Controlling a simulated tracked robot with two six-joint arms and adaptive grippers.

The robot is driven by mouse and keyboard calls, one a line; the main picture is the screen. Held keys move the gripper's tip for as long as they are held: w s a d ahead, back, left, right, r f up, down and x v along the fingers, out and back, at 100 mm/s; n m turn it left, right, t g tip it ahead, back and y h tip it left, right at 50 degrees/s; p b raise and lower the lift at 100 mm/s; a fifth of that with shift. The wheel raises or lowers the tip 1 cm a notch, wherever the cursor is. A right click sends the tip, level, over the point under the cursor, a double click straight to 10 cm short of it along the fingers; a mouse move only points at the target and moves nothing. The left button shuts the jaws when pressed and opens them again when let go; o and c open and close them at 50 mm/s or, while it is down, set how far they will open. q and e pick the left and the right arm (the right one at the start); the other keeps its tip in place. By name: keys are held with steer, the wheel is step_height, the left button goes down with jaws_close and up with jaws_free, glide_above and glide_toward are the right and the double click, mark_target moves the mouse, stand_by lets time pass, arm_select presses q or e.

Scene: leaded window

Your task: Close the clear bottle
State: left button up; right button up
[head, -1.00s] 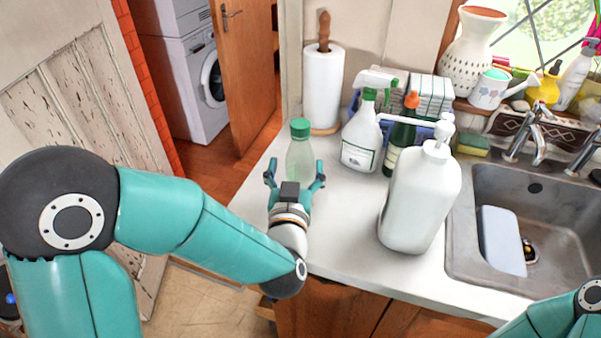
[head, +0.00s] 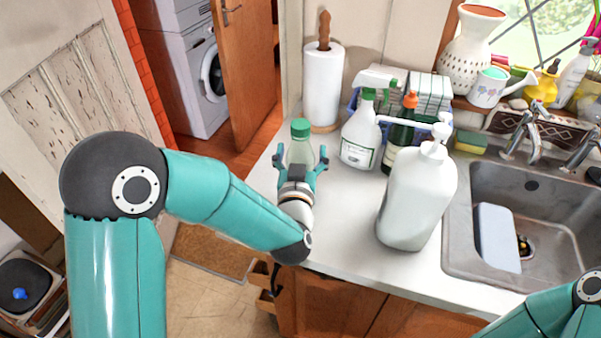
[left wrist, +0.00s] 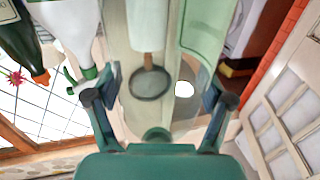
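The clear bottle (head: 300,154), greenish and see-through, stands upright near the counter's left edge. Its green cap (head: 300,128) is at its top; I cannot tell how tightly it sits. My left gripper (head: 300,160) is open, its fingers on either side of the bottle and its palm close in front, hiding the lower part. In the left wrist view the open left gripper (left wrist: 160,97) has the clear bottle (left wrist: 118,40) between its fingers. Finger contact is not clear. My right gripper is out of view; only part of that arm shows at bottom right.
A large white pump bottle (head: 415,200) stands right of my left gripper. A spray bottle (head: 360,140), a dark green bottle (head: 400,135) and a paper towel roll (head: 323,85) stand behind. The sink (head: 535,195) is at right. The counter's front middle (head: 345,225) is clear.

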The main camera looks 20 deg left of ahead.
arm_select(q)
steer(key=shift+r, duration=0.1)
steer(key=c, duration=1.2)
steer(key=shift+r, duration=0.1)
step_height(320, 180, up, 20)
steer(key=shift+f+p, duration=0.1)
steer(key=shift+p, duration=0.5)
jaws_close()
steer(key=shift+f, duration=0.1)
